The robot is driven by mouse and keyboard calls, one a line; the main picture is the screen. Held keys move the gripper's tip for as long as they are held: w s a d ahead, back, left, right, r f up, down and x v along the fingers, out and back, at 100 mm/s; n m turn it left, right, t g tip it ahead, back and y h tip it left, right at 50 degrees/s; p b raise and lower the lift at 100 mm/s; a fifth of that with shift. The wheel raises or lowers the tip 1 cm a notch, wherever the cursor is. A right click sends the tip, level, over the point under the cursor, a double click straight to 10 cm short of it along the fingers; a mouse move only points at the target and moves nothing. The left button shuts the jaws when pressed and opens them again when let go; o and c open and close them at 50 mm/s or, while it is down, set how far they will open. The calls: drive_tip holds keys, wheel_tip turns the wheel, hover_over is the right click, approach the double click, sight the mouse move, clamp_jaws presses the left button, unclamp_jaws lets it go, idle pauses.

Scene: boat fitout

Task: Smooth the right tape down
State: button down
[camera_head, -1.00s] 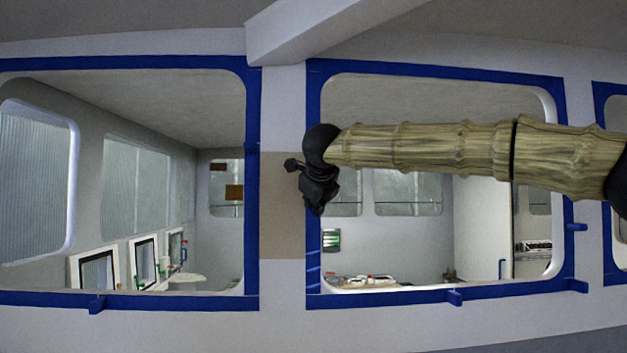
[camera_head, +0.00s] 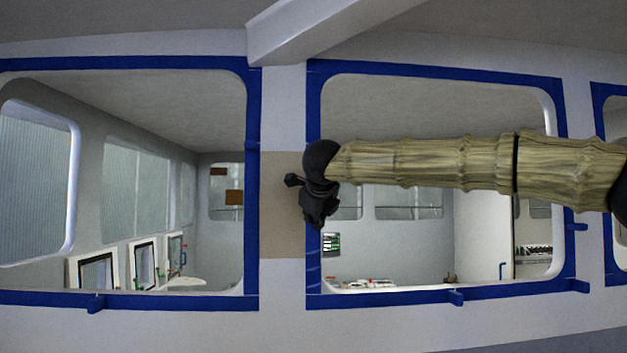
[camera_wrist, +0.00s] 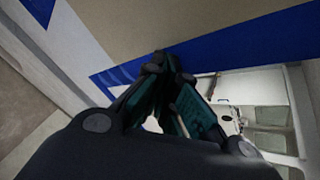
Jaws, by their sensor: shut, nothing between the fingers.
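Blue tape (camera_head: 313,100) runs down the left edge of the right-hand window, along the right side of a brown panel (camera_head: 280,205). My gripper (camera_head: 318,222) is in front of this strip and hides its middle part. Below the gripper, the strip shows a few pale slanting marks. In the wrist view, my gripper's fingers (camera_wrist: 163,62) are together with nothing between them, and their tips overlap the blue tape (camera_wrist: 250,42). I cannot tell whether the tips touch it. Another blue strip (camera_head: 252,180) runs along the panel's left side.
Both windows open onto a cabin with consoles (camera_head: 145,262) and a green-lit screen (camera_head: 331,244). Small blue tabs (camera_head: 456,297) stick out along the lower frames. A pale beam (camera_head: 300,32) crosses above. My arm spans the right-hand window.

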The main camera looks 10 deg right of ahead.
sight(314, 274)
drive_tip(key=shift+f+b, duration=0.45)
drive_tip(key=shift+f, duration=0.85)
drive_tip(key=shift+f, duration=0.1)
drive_tip(key=shift+f+b, duration=0.8)
drive_tip(key=shift+f, duration=0.8)
drive_tip(key=shift+f+b, duration=0.75)
drive_tip(key=shift+f, duration=0.85)
drive_tip(key=shift+f, duration=0.15)
drive_tip(key=shift+f+b, duration=0.75)
drive_tip(key=shift+f, duration=0.75)
